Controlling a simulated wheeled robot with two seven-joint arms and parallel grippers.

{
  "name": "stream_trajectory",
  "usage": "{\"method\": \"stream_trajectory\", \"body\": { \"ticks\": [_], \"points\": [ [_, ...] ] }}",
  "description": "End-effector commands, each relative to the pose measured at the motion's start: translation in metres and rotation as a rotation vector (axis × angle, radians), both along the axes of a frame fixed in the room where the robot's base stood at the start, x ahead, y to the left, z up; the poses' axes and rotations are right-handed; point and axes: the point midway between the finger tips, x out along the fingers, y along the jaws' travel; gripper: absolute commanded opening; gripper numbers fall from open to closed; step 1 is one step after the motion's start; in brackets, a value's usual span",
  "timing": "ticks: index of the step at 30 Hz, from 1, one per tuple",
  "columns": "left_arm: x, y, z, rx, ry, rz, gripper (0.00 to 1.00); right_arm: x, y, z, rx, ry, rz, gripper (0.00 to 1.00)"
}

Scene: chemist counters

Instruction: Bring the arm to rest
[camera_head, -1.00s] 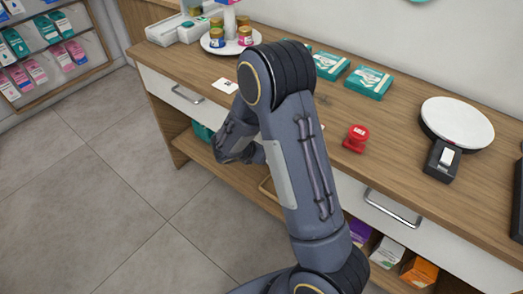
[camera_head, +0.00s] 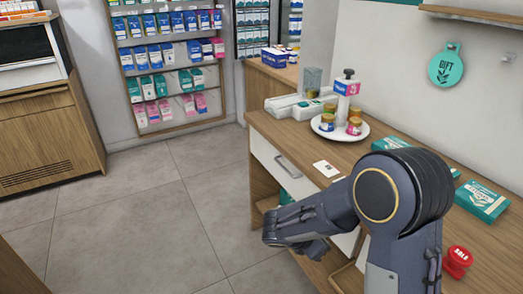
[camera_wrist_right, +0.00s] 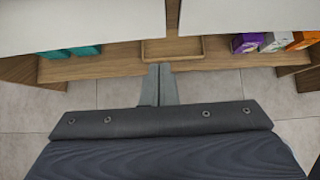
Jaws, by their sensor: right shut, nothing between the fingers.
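My right arm (camera_head: 404,199) rises in front of the counter, bent at a dark ringed joint, with its forearm reaching left past the drawer front. In the wrist view my right gripper (camera_wrist_right: 160,70) has its two grey fingers together with nothing between them. It is in front of the open lower shelf (camera_wrist_right: 110,63), over the floor, with a small wooden tray (camera_wrist_right: 172,50) just beyond the fingertips. I cannot tell whether they touch. My left gripper is in neither current view.
The wooden counter (camera_head: 300,150) holds a white plate (camera_head: 340,135) with jars and a pump bottle, a white card (camera_head: 326,169), teal boxes (camera_head: 482,200) and a red stamp (camera_head: 457,262). Open grey floor (camera_head: 140,220) lies to the left.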

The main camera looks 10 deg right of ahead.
Motion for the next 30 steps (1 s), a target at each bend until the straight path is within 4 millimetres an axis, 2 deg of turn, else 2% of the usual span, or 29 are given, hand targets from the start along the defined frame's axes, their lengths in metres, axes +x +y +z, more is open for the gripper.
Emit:
{"method": "stream_trajectory", "body": {
  "ticks": [2,5,10,15,19,24,30],
  "points": [
    [0.0,0.0,0.002,0.0,0.0,0.0,0.36,-0.005,-0.003,0.005,0.026,-0.014,-0.034,0.0],
    [0.0,0.0,0.007,0.0,0.0,0.0,0.36,-0.023,-0.011,0.019,0.125,-0.06,-0.158,0.0],
    [0.0,0.0,0.022,0.0,0.0,0.0,0.36,-0.083,-0.02,0.058,0.432,-0.206,-0.566,0.0],
    [0.0,0.0,0.035,0.0,0.0,0.0,0.36,-0.142,-0.007,0.098,0.76,-0.361,-1.014,0.0],
    [0.0,0.0,0.045,0.0,0.0,0.0,0.36,-0.178,0.011,0.127,0.999,-0.463,-1.337,0.0],
    [0.0,0.0,0.055,0.0,0.0,0.0,0.36,-0.206,0.036,0.157,1.254,-0.552,-1.663,0.0],
    [0.0,0.0,0.059,0.0,0.0,0.0,0.36,-0.218,0.051,0.172,1.402,-0.584,-1.842,0.0]
  ]
}}
